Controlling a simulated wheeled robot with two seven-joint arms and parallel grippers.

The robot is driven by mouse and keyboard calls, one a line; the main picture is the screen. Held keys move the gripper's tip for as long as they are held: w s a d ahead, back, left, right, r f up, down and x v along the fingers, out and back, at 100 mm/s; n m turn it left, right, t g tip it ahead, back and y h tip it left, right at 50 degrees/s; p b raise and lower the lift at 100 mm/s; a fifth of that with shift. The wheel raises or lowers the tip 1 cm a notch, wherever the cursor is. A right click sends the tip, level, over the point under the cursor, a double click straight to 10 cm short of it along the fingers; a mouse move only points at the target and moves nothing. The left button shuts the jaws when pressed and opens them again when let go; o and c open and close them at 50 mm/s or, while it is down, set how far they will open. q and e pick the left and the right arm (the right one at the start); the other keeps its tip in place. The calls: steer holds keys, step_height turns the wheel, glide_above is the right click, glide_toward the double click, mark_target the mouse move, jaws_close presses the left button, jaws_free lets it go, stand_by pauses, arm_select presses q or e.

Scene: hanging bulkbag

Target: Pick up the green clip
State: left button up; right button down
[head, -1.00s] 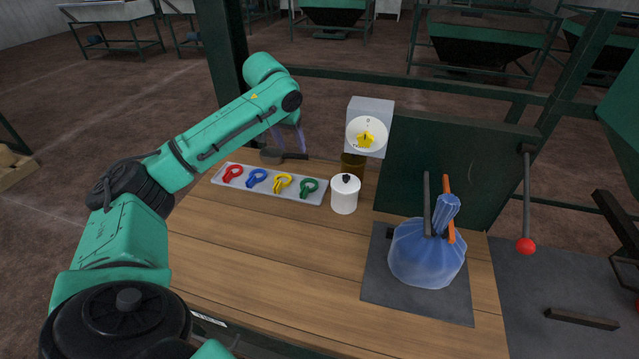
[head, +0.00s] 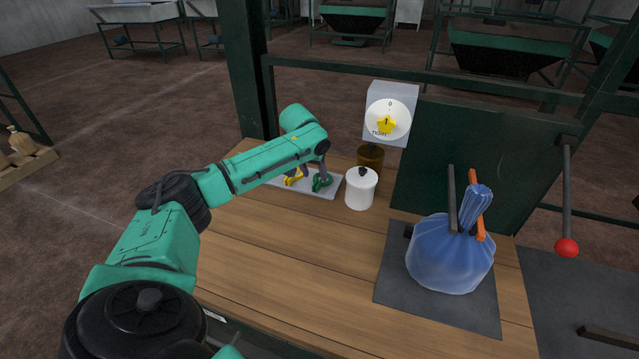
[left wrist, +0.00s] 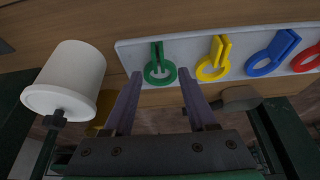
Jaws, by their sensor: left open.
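The green clip (head: 322,183) lies at the right end of a pale tray (head: 328,192), beside the yellow clip (head: 294,176). In the left wrist view the green clip (left wrist: 160,65) has its ring towards my gripper and its two prongs pointing away. My left gripper (left wrist: 154,84) is open and empty, its two fingers spread to either side of the green clip's ring in the picture. I cannot tell the height gap between them. In the head view my left arm hides the other end of the tray. My right gripper is not in view.
A white lidded pot (head: 361,188) stands just right of the tray, with a brown jar (head: 371,158) behind it. The blue bag (head: 450,255) sits on a dark mat at the right. Blue (left wrist: 272,53) and red clips (left wrist: 307,58) share the tray. The front tabletop is clear.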

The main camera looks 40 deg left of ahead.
mark_target(318, 182)
arm_select(q)
steer(key=x, duration=0.5)
steer(key=shift+d+r, duration=0.1)
steer(key=shift+r, duration=0.05)
jaws_close()
steer(key=shift+r, duration=0.1)
